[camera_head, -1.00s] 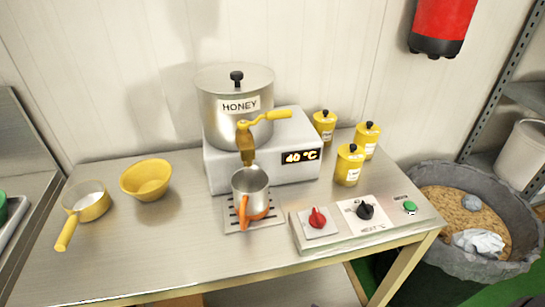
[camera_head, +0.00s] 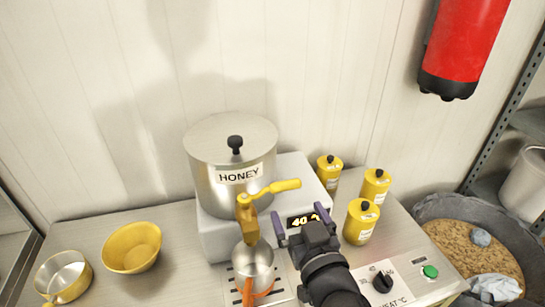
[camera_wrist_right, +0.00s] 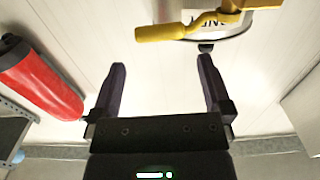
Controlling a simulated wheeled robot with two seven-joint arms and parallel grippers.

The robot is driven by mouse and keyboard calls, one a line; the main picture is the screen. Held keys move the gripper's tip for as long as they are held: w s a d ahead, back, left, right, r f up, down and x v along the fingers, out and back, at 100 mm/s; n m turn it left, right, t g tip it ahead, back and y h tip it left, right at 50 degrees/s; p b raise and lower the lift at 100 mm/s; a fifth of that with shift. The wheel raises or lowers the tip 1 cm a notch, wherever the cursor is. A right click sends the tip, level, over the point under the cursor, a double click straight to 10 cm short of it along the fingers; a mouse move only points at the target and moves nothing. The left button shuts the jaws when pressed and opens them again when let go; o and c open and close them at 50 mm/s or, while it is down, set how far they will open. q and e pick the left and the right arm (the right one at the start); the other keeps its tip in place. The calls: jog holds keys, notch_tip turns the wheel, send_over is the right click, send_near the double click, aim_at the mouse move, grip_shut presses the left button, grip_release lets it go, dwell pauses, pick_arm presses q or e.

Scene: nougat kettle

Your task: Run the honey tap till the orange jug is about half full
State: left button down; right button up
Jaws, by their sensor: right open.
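The steel honey pot (camera_head: 215,185) sits on a white heater. Its yellow tap (camera_head: 247,218) has a yellow lever (camera_head: 280,187) pointing right and slightly up. The lever also shows at the top of the right wrist view (camera_wrist_right: 160,33). The steel jug (camera_head: 255,262) with an orange handle (camera_head: 248,293) stands upright under the spout on a drip grate. I see no honey stream, and the honey level in the jug cannot be made out. My right gripper (camera_head: 300,221) is open and empty, below and right of the lever, in front of the heater display. My left gripper is out of view.
Several yellow jars (camera_head: 361,222) stand right of the heater. The control panel (camera_head: 403,283) with a black knob (camera_head: 382,281) and green button (camera_head: 430,271) is at front right, partly behind my arm. A yellow bowl (camera_head: 132,246) and a yellow-sided pan (camera_head: 62,278) stand left.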

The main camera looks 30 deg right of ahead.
aim_at(287, 188)
jog(key=x, duration=1)
jog(key=shift+r+p, duration=0.15)
jog(key=shift+p, duration=0.25)
jog(key=shift+s, duration=0.1)
jog(key=shift+c, duration=0.3)
grip_shut()
